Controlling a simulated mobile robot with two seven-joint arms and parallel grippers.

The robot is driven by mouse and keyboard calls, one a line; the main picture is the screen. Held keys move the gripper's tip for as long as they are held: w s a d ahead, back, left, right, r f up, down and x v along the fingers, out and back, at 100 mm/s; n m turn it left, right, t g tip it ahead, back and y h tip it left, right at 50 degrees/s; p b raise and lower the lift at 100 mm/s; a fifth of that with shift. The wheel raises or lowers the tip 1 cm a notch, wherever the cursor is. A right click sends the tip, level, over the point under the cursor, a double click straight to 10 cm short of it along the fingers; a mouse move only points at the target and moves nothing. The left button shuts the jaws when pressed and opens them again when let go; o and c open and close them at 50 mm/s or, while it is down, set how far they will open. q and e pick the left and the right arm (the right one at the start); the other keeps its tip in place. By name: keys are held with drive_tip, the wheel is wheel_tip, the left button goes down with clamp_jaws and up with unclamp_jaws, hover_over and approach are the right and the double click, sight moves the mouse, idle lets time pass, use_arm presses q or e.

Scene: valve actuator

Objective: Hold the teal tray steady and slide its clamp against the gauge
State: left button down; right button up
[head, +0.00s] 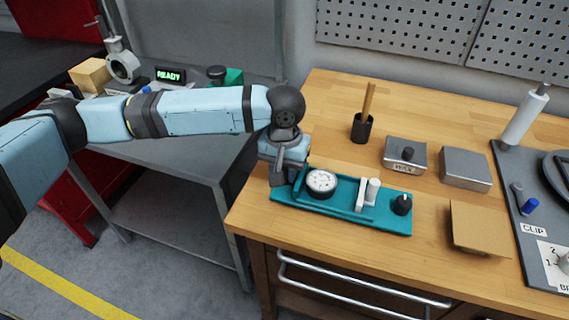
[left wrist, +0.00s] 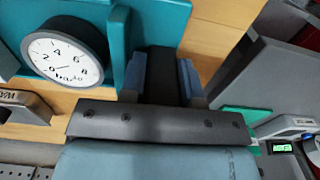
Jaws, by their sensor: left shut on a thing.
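The teal tray (head: 335,208) lies on the wooden bench near its front left corner. The round white-faced gauge (head: 321,183) sits near its left end and also shows in the left wrist view (left wrist: 64,60). The clamp, a white upright plate with a white handle (head: 372,191), stands right of the gauge with a gap between them. A black knob (head: 402,204) is at the tray's right end. My left gripper (head: 281,174) is at the tray's left end, its blue fingers (left wrist: 163,75) shut on a dark grip there. My right gripper is not in view.
A black cup with a wooden stick (head: 362,127), a grey box with a knob (head: 405,154), a plain grey box (head: 466,168) and a tan block (head: 478,228) stand around the tray. Bare wood surrounds the tray.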

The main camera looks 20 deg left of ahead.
use_arm(q)
drive_tip(key=shift+f, duration=0.6)
idle(1.1)
